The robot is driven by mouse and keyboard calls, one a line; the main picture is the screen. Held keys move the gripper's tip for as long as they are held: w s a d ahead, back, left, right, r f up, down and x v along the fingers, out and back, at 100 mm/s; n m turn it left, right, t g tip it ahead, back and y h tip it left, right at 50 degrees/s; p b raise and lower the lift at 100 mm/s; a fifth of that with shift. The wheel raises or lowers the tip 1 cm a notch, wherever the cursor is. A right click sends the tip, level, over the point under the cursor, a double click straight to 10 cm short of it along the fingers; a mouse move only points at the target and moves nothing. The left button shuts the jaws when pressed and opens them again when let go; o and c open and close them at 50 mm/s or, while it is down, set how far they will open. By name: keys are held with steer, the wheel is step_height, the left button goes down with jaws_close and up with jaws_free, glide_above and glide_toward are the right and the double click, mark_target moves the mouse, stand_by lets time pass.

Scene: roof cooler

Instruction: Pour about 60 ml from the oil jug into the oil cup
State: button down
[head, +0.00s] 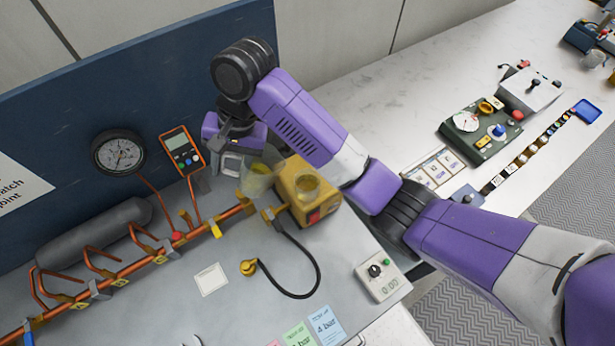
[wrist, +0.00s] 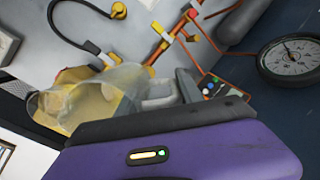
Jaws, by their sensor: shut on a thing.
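The oil jug (head: 257,181) is a clear vessel with yellowish oil in it. My gripper (head: 230,160) is shut on its handle and holds it up beside the yellow pump box (head: 325,203). In the wrist view the jug (wrist: 110,92) lies tilted across the picture, with its wide mouth toward the left, over the yellow box. The round cup on top of the box, which looks like the oil cup (head: 307,184), shows yellow inside. In the wrist view the jug hides most of it. I cannot tell whether oil is flowing.
Copper pipes (head: 130,262) with clamps run along the grey bench to the left. A gauge (head: 119,153) and an orange meter (head: 182,150) are on the blue back panel. A black hose (head: 318,268) loops in front of the box, near a small timer (head: 378,276).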

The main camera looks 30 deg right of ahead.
steer(key=shift+w+a+f+g+h, duration=0.3)
steer(key=shift+a+f+g+h, duration=0.15)
steer(key=shift+h, duration=0.15)
steer(key=shift+w+a+f+g+h, duration=0.15)
steer(key=shift+f+g+h, duration=0.2)
steer(key=shift+h, duration=0.05)
steer(key=shift+w+a+f+g+h, duration=0.1)
steer(key=shift+f+g+h, duration=0.2)
steer(key=shift+f+h, duration=0.1)
